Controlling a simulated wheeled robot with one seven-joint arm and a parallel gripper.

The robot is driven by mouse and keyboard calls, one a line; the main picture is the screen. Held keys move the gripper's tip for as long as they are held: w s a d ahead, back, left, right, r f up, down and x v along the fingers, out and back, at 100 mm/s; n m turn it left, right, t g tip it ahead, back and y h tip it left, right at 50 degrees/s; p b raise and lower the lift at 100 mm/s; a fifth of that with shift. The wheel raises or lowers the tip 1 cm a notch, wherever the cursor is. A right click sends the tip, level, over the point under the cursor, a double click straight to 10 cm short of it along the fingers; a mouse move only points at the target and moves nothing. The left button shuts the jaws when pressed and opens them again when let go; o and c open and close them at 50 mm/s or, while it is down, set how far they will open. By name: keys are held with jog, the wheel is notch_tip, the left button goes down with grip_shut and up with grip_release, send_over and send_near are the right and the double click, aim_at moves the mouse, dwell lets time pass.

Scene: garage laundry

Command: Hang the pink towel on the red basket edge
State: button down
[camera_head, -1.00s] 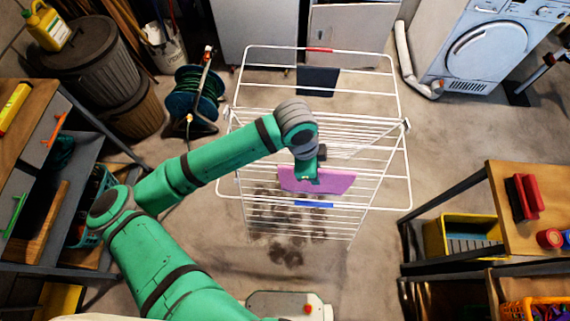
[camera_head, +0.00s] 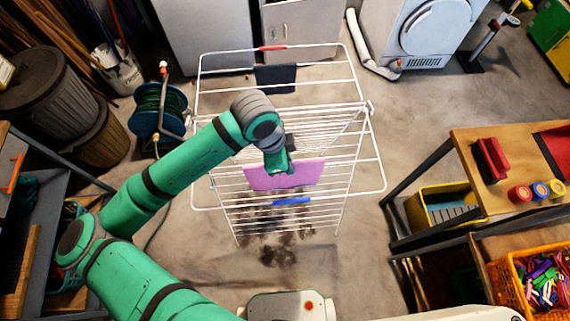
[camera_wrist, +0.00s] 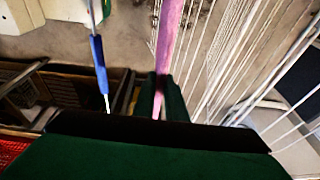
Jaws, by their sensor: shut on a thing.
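The pink towel (camera_head: 295,175) is held at the white drying rack, in front of its upper bars. My gripper (camera_head: 278,166) is shut on the towel's upper edge in the head view. In the wrist view, my gripper (camera_wrist: 160,92) pinches the towel (camera_wrist: 167,40), seen edge-on as a narrow strip beside the rack wires. I cannot tell whether the towel touches the rack. A red lattice wall (camera_wrist: 12,148), possibly of the red basket, shows at the lower left of the wrist view. No clearly red basket shows in the head view.
The white drying rack (camera_head: 375,150) surrounds my gripper and carries a dark cloth (camera_head: 275,78) and a blue piece (camera_head: 292,201). At right are a wooden workbench (camera_head: 470,140) and an orange basket (camera_head: 510,292) of colourful small items. Floor between rack and bench is clear.

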jog(key=shift+s+d+r, duration=0.15)
jog(key=shift+d+r, duration=0.05)
jog(key=shift+r, duration=0.6)
jog(key=shift+d+v, duration=0.15)
jog(key=shift+v, duration=0.6)
jog(key=shift+d+v, duration=0.1)
jog(key=shift+v, duration=0.65)
jog(key=shift+r, duration=0.8)
